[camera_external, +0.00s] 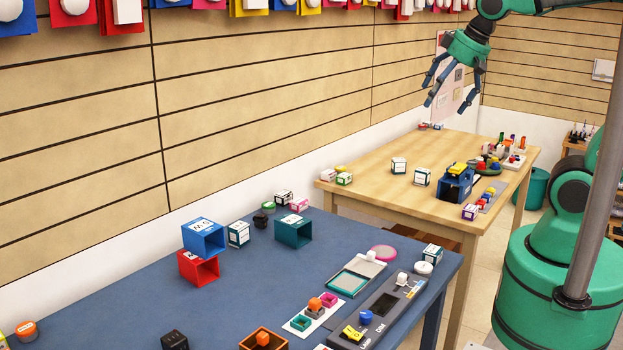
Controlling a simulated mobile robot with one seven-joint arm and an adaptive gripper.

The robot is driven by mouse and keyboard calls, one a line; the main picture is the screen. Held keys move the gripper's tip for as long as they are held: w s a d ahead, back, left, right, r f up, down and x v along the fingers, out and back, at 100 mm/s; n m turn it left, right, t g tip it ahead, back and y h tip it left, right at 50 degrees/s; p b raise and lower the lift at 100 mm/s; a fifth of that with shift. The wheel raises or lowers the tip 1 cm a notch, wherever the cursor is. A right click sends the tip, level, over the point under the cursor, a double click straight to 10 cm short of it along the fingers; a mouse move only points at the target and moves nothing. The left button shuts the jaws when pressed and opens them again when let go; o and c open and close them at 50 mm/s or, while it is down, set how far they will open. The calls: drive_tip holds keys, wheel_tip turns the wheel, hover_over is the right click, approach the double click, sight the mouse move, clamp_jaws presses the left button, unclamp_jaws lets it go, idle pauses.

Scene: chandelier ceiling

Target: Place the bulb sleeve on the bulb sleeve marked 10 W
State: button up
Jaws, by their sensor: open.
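Several open-ended, box-shaped sleeves stand on the blue table. A blue sleeve (203,240) with a white marked top sits at the middle left, directly above or behind a red sleeve (199,270); I cannot tell if it rests on it. A teal sleeve (293,231) with a white marked top stands to their right. The lettering is too small to read surely, so I cannot tell which sleeve is marked 10 W. My gripper (447,106) is high over the far wooden table, fingers spread downward, open and empty, well away from the sleeves.
The blue table (130,292) has clear room at the left and centre. A dark panel (378,315), a green-edged tray (355,277) and small boxes stand on it. The wooden table (375,190) holds a blue holder (455,184) and small boxes. Colourful items hang above.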

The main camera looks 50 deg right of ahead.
drive_tip(key=s+d+f, duration=0.2)
drive_tip(key=s, duration=0.6)
drive_tip(key=shift+s+d+f, duration=0.15)
drive_tip(key=shift+s+f, duration=0.1)
drive_tip(key=shift+f, duration=0.15)
drive_tip(key=shift+o, duration=0.3)
idle(0.9)
drive_tip(key=w+a+r+p, duration=0.1)
drive_tip(key=w+a+r, duration=0.15)
drive_tip(key=w, duration=0.55)
drive_tip(key=w+a+r+p, duration=0.2)
drive_tip(key=w+a, duration=0.1)
drive_tip(key=w, duration=0.5)
drive_tip(key=w+a+f+p, duration=0.1)
drive_tip(key=w+a, duration=0.5)
drive_tip(key=w, duration=0.3)
drive_tip(key=w+a+f+p, duration=0.1)
drive_tip(key=w+a+f, duration=0.1)
drive_tip(key=w+a, duration=0.45)
drive_tip(key=w+a+f+p, duration=0.2)
drive_tip(key=w+a+f, duration=0.6)
drive_tip(key=a+f, duration=0.3)
drive_tip(key=w+a+f+p, duration=0.2)
drive_tip(key=w+a+f, duration=0.7)
drive_tip(key=a, duration=0.7)
wheel_tip(320, 180, down, 3)
drive_tip(key=shift+w+a+f+g, duration=0.1)
drive_tip(key=shift+w+a+g, duration=0.1)
drive_tip(key=shift+a+g, duration=0.2)
